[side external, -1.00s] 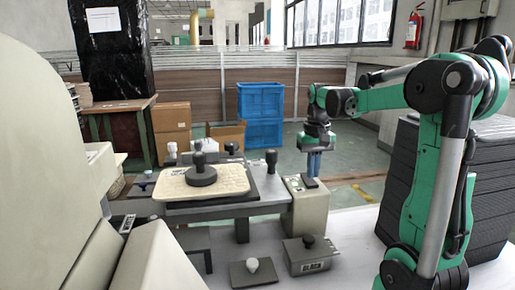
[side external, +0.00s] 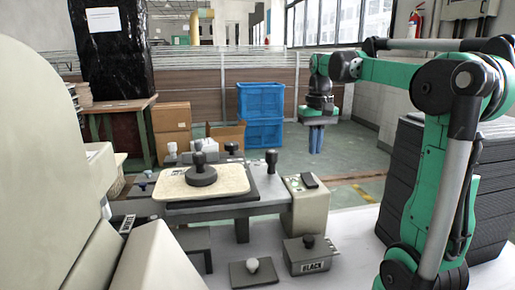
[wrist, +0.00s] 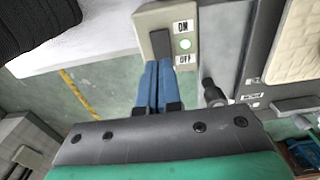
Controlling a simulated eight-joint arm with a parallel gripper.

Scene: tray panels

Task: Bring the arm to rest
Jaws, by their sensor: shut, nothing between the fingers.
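My green arm reaches in from the right in the side external view. My gripper (side external: 316,139) hangs pointing down above and beyond the switch box, clear of everything. Its blue fingers are together with nothing between them. In the wrist view the blue fingers (wrist: 158,85) also lie side by side, with the beige switch box (wrist: 170,18) beyond their tips. The box carries a dark rocker, a green light and ON and OFF labels. The same switch box (side external: 304,215) stands at the right end of the table in the side external view.
A beige tray panel (side external: 235,180) with a dark knob (side external: 200,176) lies on the grey table. A box marked BLACK (side external: 307,258) and a plate with a white knob (side external: 254,271) sit in front. Blue crates (side external: 260,101) stand behind. Black stacked slabs (side external: 490,215) are at right.

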